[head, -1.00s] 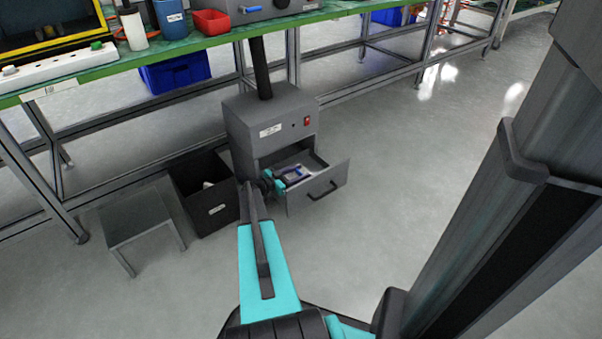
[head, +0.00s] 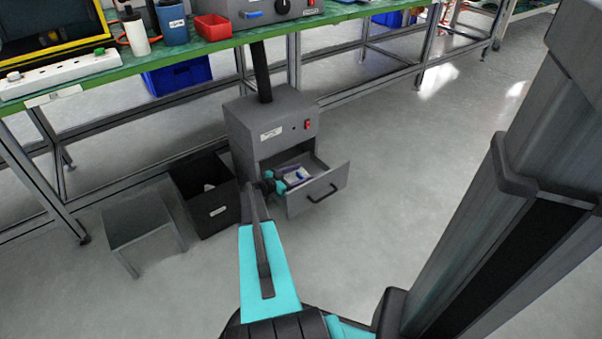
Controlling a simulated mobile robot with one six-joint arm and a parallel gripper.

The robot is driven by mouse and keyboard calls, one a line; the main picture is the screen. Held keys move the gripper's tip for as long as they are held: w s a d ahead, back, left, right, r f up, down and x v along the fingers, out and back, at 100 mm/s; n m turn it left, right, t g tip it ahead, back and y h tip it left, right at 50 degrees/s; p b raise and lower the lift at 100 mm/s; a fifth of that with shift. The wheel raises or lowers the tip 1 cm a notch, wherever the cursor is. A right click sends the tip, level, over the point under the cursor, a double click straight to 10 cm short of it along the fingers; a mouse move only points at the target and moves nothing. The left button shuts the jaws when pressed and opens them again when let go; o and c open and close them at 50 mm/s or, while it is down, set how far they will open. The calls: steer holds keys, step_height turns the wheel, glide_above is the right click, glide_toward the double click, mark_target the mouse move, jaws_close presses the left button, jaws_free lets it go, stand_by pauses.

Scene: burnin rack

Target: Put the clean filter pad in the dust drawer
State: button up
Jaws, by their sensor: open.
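The dust drawer (head: 333,185) is pulled out of the front of a grey box-shaped unit (head: 267,121) on the floor under the bench. A small whitish pad (head: 296,174) with blue and purple bits by it shows inside the drawer; it looks like the filter pad, but it is too small to tell clean from dirty. My gripper (head: 285,182) is open, at the left side of the drawer beside the pad. My arm hides part of the drawer's left side, and I cannot tell if the fingers touch the pad.
A black bin (head: 216,208) with something pale in it stands left of the unit. A low grey stool (head: 137,217) is further left. A green bench (head: 200,45) with a blue crate (head: 177,76) below it runs behind. The floor to the right is clear.

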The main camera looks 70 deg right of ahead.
steer(key=p+v, duration=0.2)
steer(key=v, duration=1)
steer(key=shift+w, duration=0.1)
steer(key=shift+a, duration=0.1)
stand_by(0.3)
